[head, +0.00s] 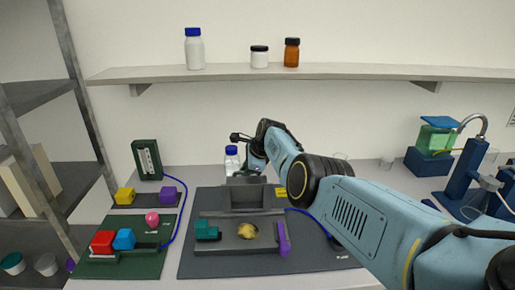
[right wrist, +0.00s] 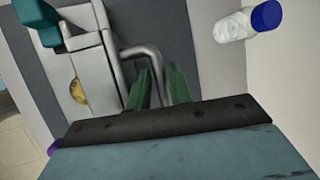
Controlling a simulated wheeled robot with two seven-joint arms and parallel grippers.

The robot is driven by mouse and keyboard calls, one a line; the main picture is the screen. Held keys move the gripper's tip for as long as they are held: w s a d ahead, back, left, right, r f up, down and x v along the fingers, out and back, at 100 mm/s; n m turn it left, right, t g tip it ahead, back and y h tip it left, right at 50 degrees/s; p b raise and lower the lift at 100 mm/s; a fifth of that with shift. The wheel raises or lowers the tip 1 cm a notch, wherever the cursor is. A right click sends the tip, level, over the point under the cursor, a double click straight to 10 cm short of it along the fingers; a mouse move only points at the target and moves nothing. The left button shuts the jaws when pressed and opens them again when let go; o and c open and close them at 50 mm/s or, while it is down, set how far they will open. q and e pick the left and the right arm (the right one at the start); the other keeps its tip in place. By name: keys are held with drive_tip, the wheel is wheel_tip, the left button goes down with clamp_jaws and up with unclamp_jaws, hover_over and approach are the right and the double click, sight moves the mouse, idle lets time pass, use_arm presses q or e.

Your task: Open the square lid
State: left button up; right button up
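The grey rig (head: 215,244) stands on a dark mat, with a gold, roundish piece (head: 247,231) exposed in its middle. The gold piece also shows in the right wrist view (right wrist: 78,92). The square lid (head: 245,198) is a grey plate standing raised at the rear of the rig, open. A bent grey bar handle (right wrist: 148,50) sticks out from it. My right gripper (right wrist: 159,85) has its green fingers on either side of the handle bar and looks shut on it. In the head view my right arm hides part of the area behind the lid. My left gripper is not in view.
A teal block (head: 206,230) and a purple bar (head: 283,239) flank the rig. A blue-capped bottle (head: 232,161) stands close behind the lid, also in the wrist view (right wrist: 247,22). A green mat (head: 120,262) with coloured blocks lies left. A shelf (head: 200,74) runs above.

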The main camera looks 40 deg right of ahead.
drive_tip(key=p+v, duration=0.4)
drive_tip(key=v, duration=0.8)
drive_tip(key=shift+s, duration=0.15)
idle(0.4)
